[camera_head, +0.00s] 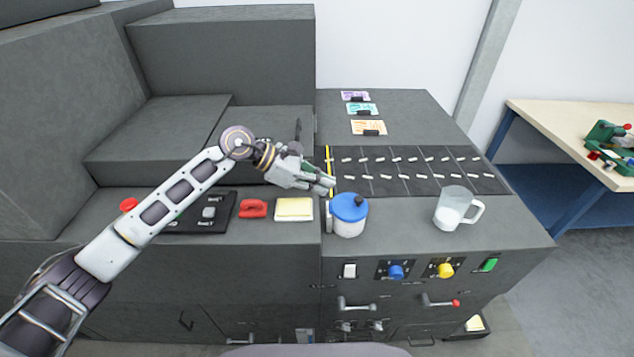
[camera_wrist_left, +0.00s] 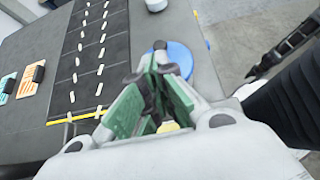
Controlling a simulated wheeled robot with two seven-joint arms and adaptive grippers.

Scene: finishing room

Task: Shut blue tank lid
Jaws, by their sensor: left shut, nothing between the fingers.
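My left gripper (camera_head: 330,184) is shut and empty, just left of and behind the lid, seemingly above counter height. In the left wrist view the green-padded fingers (camera_wrist_left: 157,75) are together, and the blue lid (camera_wrist_left: 179,56) shows behind them, partly hidden.
Behind lies a dark mat (camera_head: 410,170) with rows of small white pieces. A red item (camera_head: 253,208) and a yellow sponge-like block (camera_head: 294,209) lie left. Knobs and handles line the counter's front.

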